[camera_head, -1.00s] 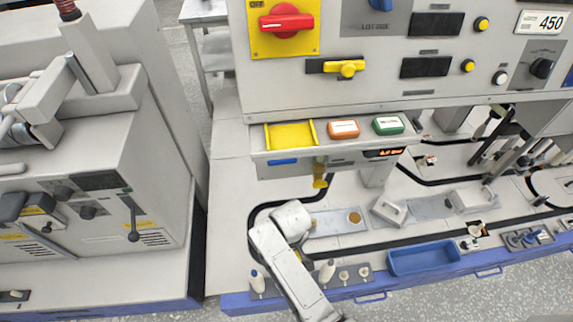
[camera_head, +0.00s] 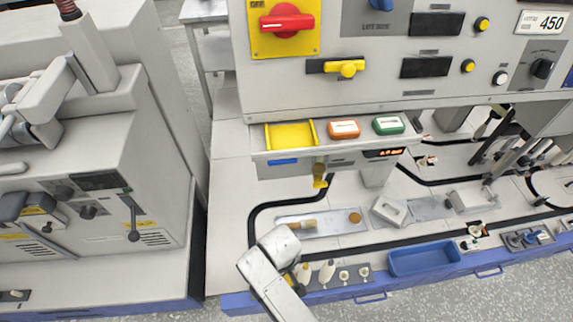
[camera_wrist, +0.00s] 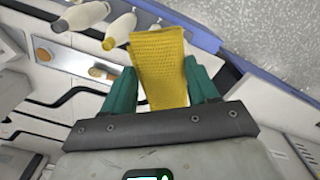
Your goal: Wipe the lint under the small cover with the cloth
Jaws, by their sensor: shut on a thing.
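My gripper (camera_wrist: 160,88) is shut on a yellow woven cloth (camera_wrist: 158,62), which stands up between its two green fingers in the wrist view. In the head view the fingers are mostly hidden by my wrist, low in the middle, near the front row of bobbins. Two pale grey covers with handles stand on the bench to the right: a left one (camera_head: 388,210) and a right one (camera_head: 467,198). A grey speckled plate (camera_head: 430,208) lies between them. I cannot tell which is the small cover, and no lint can be made out.
A blue tray (camera_head: 423,262) sits at the front edge, right of the white bobbins (camera_head: 327,270). A pale plate (camera_head: 325,232) holds a wooden-handled tool (camera_head: 302,224) and a brown disc (camera_head: 354,217). The control panel (camera_head: 390,75) overhangs the back.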

